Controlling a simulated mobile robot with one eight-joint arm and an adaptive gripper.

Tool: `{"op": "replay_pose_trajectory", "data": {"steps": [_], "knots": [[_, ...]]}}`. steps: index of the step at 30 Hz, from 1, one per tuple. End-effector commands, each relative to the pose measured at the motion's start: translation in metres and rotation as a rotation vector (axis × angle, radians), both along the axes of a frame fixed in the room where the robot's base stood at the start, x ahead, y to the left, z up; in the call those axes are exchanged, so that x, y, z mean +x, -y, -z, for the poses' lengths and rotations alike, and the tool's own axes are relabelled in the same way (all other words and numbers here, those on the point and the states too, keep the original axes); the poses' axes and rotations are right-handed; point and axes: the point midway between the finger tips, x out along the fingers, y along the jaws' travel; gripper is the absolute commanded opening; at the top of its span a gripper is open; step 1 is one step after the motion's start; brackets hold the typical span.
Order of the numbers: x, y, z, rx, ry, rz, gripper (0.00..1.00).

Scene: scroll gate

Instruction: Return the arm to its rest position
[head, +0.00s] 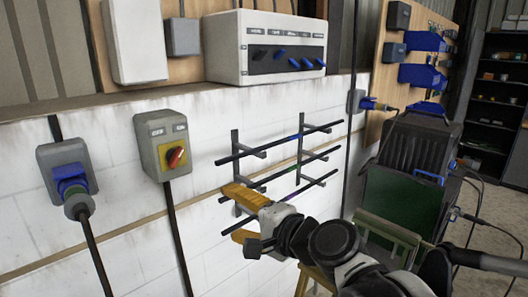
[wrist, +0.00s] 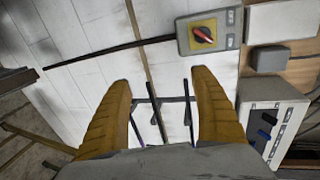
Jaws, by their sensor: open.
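My gripper (head: 242,216) has two orange fingers, spread apart and empty. In the head view it is in front of the white wall, at the lower left part of a black wall rack (head: 268,157). In the wrist view the gripper (wrist: 165,95) shows both fingers wide apart, with dark rack bars (wrist: 158,120) between and beyond them. I cannot tell whether a finger touches the rack. My arm reaches in from the lower right of the head view.
A grey switch box (head: 163,146) with a red knob on yellow is left of the rack. A blue plug (head: 72,186) sits further left. A white control box (head: 265,48) is above. A dark machine (head: 410,165) stands at right behind my arm.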

Motion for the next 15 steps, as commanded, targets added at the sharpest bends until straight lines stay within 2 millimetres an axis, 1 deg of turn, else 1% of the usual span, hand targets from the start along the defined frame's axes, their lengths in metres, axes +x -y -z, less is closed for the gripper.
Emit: {"op": "replay_pose_trajectory", "data": {"steps": [1,2,3,5,6,8,9,10,12,15], "knots": [[-0.015,0.031,0.039,-0.174,0.048,-0.012,0.74],[-0.024,0.048,0.056,-0.284,0.073,-0.027,0.74],[-0.035,0.071,0.078,-0.422,0.095,-0.049,0.74],[-0.052,0.106,0.11,-0.618,0.113,-0.081,0.74],[-0.064,0.128,0.13,-0.739,0.116,-0.103,0.74],[-0.081,0.162,0.156,-0.902,0.109,-0.136,0.74],[-0.092,0.182,0.171,-0.999,0.098,-0.158,0.74],[-0.1,0.197,0.181,-1.064,0.088,-0.173,0.74],[-0.116,0.225,0.199,-1.191,0.062,-0.206,0.74],[-0.133,0.254,0.214,-1.312,0.029,-0.242,0.74]]}}
